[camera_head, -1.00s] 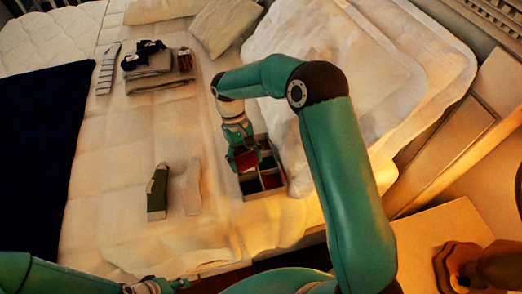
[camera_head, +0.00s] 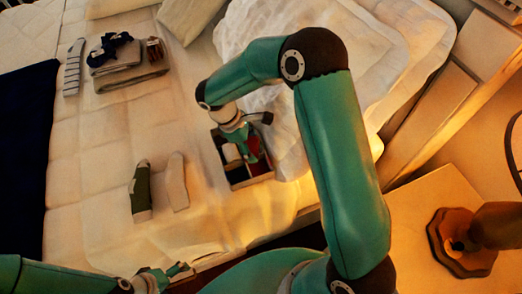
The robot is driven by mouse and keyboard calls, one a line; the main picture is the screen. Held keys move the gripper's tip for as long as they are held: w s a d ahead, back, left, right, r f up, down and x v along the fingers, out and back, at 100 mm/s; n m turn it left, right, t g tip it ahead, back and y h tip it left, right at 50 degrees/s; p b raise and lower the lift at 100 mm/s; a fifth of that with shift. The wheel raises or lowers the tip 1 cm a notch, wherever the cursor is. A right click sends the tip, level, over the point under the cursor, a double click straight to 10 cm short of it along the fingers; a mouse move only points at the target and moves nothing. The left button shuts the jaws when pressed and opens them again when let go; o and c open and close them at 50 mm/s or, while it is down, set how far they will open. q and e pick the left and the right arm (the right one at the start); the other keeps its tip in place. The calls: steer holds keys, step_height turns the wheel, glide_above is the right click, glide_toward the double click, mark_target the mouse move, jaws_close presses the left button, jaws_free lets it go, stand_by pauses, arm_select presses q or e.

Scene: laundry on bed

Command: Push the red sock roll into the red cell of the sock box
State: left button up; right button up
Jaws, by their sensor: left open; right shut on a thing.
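The sock box (camera_head: 253,182) is a small divided box on the bed, at the middle of the head view. My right gripper (camera_head: 246,152) reaches down over its far part and is shut on a red thing, which appears to be the red sock roll (camera_head: 254,146). The fingers and arm cover part of the roll and the cells, so I cannot tell how deep the roll sits or clearly see the red cell. My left gripper (camera_head: 182,270) is open and empty, low in the view at the bed's front edge, well apart from the box.
A green sock (camera_head: 141,190) and a pale sock (camera_head: 177,182) lie left of the box. Folded grey cloths (camera_head: 130,80) with dark and striped socks lie farther back. A white duvet (camera_head: 330,60) lies behind my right arm. A nightstand (camera_head: 420,215) stands at right.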

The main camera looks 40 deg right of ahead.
steer(key=n, duration=0.1)
steer(key=s+d+n+t, duration=0.1)
steer(key=n, duration=0.1)
steer(key=f+n, duration=0.1)
steer(key=n, duration=0.1)
steer(key=shift+s+d+t+h, duration=0.2)
steer(key=shift+s+t+h, duration=0.1)
steer(key=shift+s+t, duration=0.1)
steer(key=shift+b, duration=0.35)
steer(key=shift+f, duration=0.1)
steer(key=shift+w+f+b, duration=0.1)
steer(key=shift+f+b, duration=1.75)
steer(key=shift+f, duration=0.1)
steer(key=shift+f+b, duration=0.85)
steer(key=shift+f, duration=0.1)
steer(key=shift+r, duration=0.15)
steer(key=o, duration=1)
steer(key=shift+r, duration=0.1)
